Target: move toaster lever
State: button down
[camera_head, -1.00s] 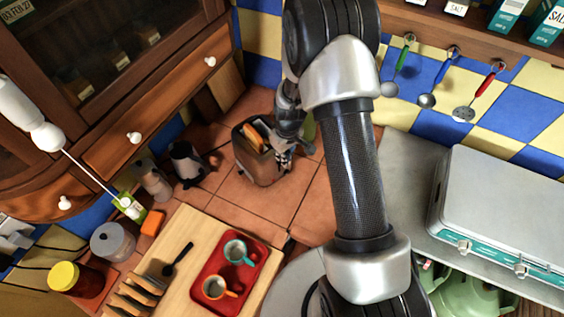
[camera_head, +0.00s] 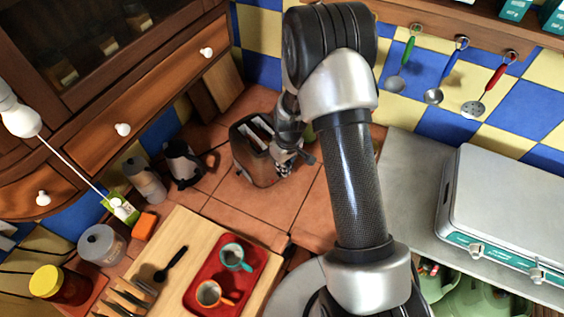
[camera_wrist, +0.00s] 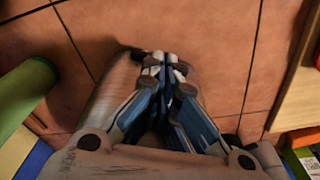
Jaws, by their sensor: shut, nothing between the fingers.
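The toaster (camera_head: 243,153), metallic with dark ends, stands on the tiled counter in the head view. Its two top slots look narrow and no bread stands above them. My gripper (camera_head: 283,170) is at the toaster's right side, pointing down, close to or against it; contact cannot be told. In the wrist view my gripper (camera_wrist: 158,66) is shut, its fingertips together with nothing between them, above part of the toaster's shiny body (camera_wrist: 106,92). The lever is hidden or cannot be told apart from the fingers.
A dark jug (camera_head: 181,162) stands left of the toaster. A red tray (camera_head: 205,275) with two cups lies on a wooden board (camera_head: 172,235) in front. A green cylinder (camera_wrist: 25,95) is close on the left in the wrist view. Tiles in front of the toaster are clear.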

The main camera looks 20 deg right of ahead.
jog(key=s, duration=0.2)
jog(key=s+d+r, duration=0.1)
jog(key=shift+w, duration=0.1)
notch_tip(320, 180, up, 12)
jog(key=s, duration=0.1)
jog(key=shift+d, duration=0.2)
dwell(0.4)
jog(key=shift+s, duration=0.1)
